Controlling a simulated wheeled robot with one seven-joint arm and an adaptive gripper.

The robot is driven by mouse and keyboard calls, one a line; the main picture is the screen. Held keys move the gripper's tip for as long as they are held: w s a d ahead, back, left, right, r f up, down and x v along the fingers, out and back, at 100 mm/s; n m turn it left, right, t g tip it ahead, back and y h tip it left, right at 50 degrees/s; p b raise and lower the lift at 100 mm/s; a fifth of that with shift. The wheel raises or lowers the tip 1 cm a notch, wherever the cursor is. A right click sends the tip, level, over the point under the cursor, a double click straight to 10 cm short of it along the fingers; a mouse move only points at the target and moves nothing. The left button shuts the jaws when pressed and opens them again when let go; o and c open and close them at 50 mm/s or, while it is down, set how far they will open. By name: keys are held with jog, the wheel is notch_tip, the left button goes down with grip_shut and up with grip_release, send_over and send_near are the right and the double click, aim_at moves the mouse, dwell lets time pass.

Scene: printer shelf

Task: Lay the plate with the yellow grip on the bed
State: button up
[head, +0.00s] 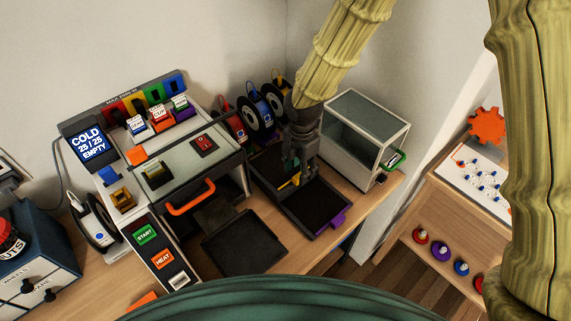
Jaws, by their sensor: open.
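My gripper (297,167) is open and points down over a dark tray right of the printer. The yellow grip (291,181) shows just below its fingertips. I cannot tell whether the fingers touch it or stand around it. The plate of the yellow grip (268,163) is dark and mostly hidden by my gripper and arm. A second dark plate with a purple grip (337,218) lies in the front part of the same tray. A black square bed (243,243) sits out in front of the printer, bare, with no plate on it.
The printer (200,160) has a glass lid, an orange handle (190,199) and a screen reading COLD, EMPTY. Filament spools (259,115) stand behind the tray. A glass box with a green handle (366,135) stands close to its right.

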jog(key=shift+w+f+p, duration=0.1)
jog(key=shift+f+p, duration=0.35)
jog(key=shift+f, duration=1.1)
grip_shut()
